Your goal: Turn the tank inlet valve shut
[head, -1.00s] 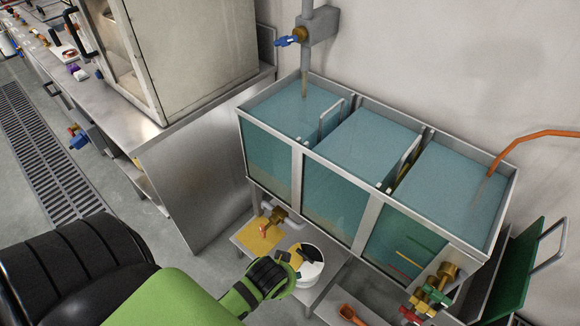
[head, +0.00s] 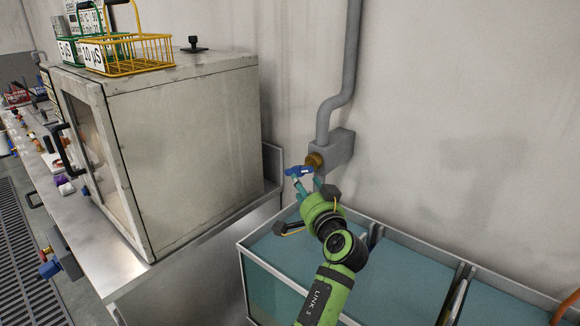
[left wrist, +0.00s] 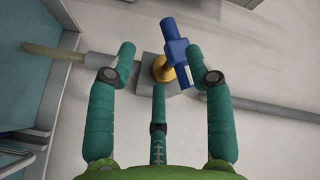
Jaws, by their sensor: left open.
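The tank inlet valve has a blue lever handle (head: 299,171) on a brass body (head: 315,160), fixed to a grey wall box (head: 340,146) above the tank (head: 400,270). The handle points out to the left in the head view. My left gripper (head: 314,186), green with teal fingers, is open just below and in front of it. In the left wrist view the blue handle (left wrist: 177,50) and brass body (left wrist: 162,69) show between the spread fingers of the gripper (left wrist: 160,62), with the handle nearer the right finger. I cannot tell whether they touch. My right gripper is not in view.
A grey cabinet (head: 190,150) stands on a steel bench (head: 85,245) to the left, with a yellow wire basket (head: 135,55) on top. A grey pipe (head: 345,80) runs up the wall. The wall to the right is bare.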

